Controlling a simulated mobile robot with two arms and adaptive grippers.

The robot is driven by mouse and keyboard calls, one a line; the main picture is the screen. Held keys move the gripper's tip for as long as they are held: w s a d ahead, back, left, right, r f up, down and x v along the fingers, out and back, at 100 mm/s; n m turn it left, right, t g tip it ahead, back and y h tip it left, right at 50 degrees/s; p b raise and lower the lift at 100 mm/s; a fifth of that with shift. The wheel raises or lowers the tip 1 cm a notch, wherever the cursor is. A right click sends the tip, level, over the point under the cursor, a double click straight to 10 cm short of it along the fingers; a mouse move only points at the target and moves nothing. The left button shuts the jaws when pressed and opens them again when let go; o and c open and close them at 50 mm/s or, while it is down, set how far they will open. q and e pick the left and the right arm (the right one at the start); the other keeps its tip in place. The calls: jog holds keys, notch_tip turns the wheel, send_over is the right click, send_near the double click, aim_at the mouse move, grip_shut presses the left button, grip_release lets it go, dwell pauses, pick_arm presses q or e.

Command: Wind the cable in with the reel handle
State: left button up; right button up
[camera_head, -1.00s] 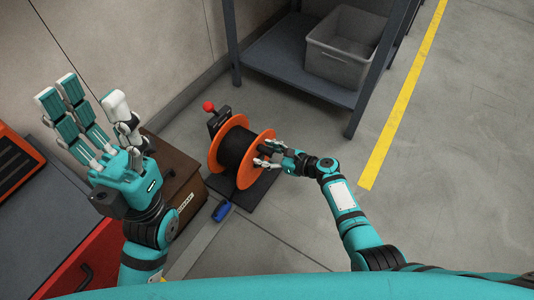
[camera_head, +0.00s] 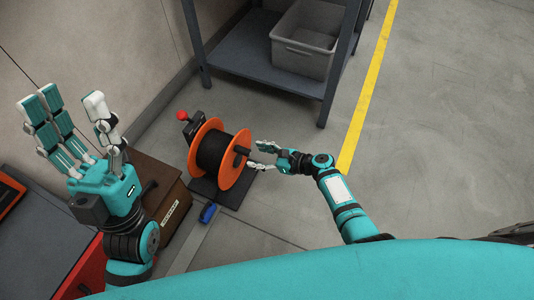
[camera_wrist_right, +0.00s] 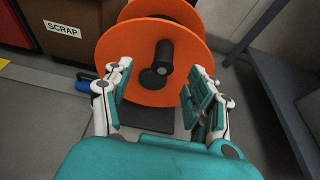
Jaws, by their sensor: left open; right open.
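The cable reel (camera_head: 212,152) has orange flanges and a dark cable wound on its drum. It stands on a dark base plate on the floor. Its black handle (camera_wrist_right: 166,58) sticks out from the near orange flange and also shows in the head view (camera_head: 241,151). My right gripper (camera_head: 258,155) is open and empty just right of the reel. In the right wrist view its fingers (camera_wrist_right: 160,90) stand apart either side of the handle, short of it, not touching. My left gripper (camera_head: 82,130) is open, raised, fingers up, well left of the reel.
A red knob (camera_head: 182,116) tops a black post behind the reel. A brown scrap box (camera_head: 163,195) stands left of it, with a blue object (camera_head: 208,213) on the floor between. A shelf with a grey bin (camera_head: 304,60) stands behind. Floor to the right is clear.

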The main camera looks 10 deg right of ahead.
pick_arm(q)
jog(key=w+d+f+g+y+p, duration=0.1)
jog(key=w+f+g, duration=0.2)
jog(key=w, duration=0.3)
jog(key=shift+w+d+g+p, duration=0.15)
jog(key=shift+w+g+p, duration=0.15)
jog(key=shift+g, duration=0.5)
pick_arm(e)
jog(key=shift+v, duration=1.55)
